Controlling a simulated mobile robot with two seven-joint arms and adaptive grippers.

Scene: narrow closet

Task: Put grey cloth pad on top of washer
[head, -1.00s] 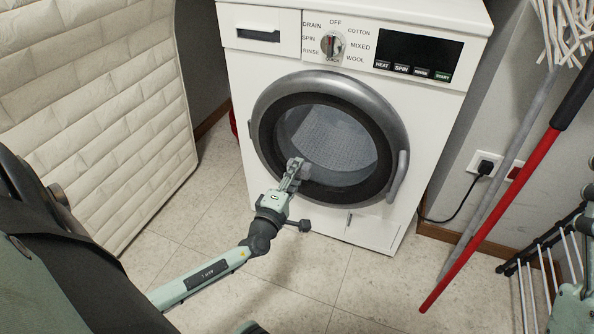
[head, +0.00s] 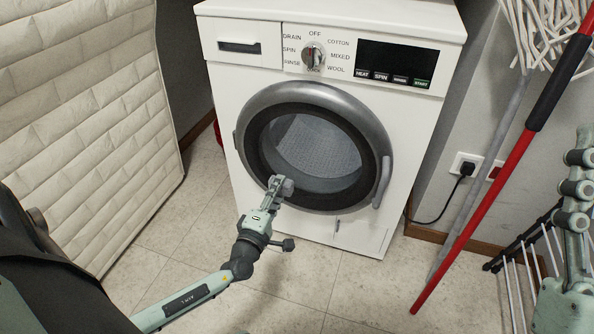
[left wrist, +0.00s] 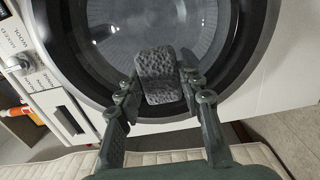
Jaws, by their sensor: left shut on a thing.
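The white washer (head: 222,95) stands against the back, with its round door (head: 377,130) closed and its flat white top (head: 350,12) at the upper edge of the head view. My left gripper (head: 277,186) is in front of the lower left part of the door. It is shut on a small grey cloth pad (left wrist: 159,73), which has a rough texture. In the left wrist view, the pad sits between the fingertips (left wrist: 157,92) in front of the door glass. Part of my right gripper (head: 577,190) shows at the right edge; its fingertips are unclear.
A padded white mattress (head: 85,110) leans on the left. A red-handled pole (head: 480,195), a grey mop (head: 490,165) and a drying rack (head: 515,262) stand on the right. A plug (head: 466,168) sits in the wall socket. The tiled floor before the washer is clear.

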